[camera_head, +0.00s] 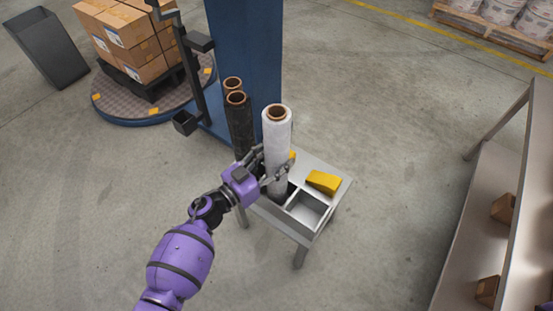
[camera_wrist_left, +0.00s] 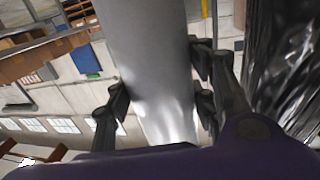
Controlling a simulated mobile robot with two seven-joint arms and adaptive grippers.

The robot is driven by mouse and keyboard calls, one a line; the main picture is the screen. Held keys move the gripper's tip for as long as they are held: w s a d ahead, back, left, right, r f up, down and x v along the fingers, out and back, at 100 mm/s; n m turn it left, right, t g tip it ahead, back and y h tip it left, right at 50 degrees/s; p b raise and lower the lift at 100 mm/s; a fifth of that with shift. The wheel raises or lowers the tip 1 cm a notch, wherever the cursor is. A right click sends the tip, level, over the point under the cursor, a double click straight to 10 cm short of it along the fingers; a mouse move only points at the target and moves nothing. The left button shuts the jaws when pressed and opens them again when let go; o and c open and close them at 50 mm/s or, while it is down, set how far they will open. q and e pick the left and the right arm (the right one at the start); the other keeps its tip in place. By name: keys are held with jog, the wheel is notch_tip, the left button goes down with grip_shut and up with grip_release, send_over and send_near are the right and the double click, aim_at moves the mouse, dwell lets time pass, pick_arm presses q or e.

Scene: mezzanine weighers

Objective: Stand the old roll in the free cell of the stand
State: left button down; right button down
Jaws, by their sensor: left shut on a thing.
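A white film roll (camera_head: 276,130) with a brown core stands upright in my left gripper (camera_head: 275,167), whose fingers are shut around its lower part. The same white roll shows between the fingers in the left wrist view (camera_wrist_left: 150,60). Its lower end is over a cell of the grey stand (camera_head: 338,187); I cannot tell whether it rests inside. An open cell (camera_head: 307,208) shows to the right of it. Two dark rolls (camera_head: 240,125) stand upright just left of and behind the white roll. My right gripper is not in view.
A yellow object (camera_head: 323,182) lies on the stand's top at the right. A blue column (camera_head: 245,60) rises behind. A turntable (camera_head: 125,108) with stacked cartons (camera_head: 125,40) is at the back left. A shelf (camera_head: 480,200) stands at the right. Floor between is clear.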

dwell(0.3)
pick_arm(q)
jog(key=shift+f, duration=0.2)
jog(key=c, duration=0.8)
grip_release()
jog(key=shift+f, duration=0.15)
jog(key=shift+o, duration=0.2)
jog(key=shift+s+a+r, duration=0.1)
jog(key=shift+r, duration=0.1)
jog(key=v, duration=1.1)
jog(key=shift+s+a, duration=0.2)
jog(key=shift+a, duration=0.1)
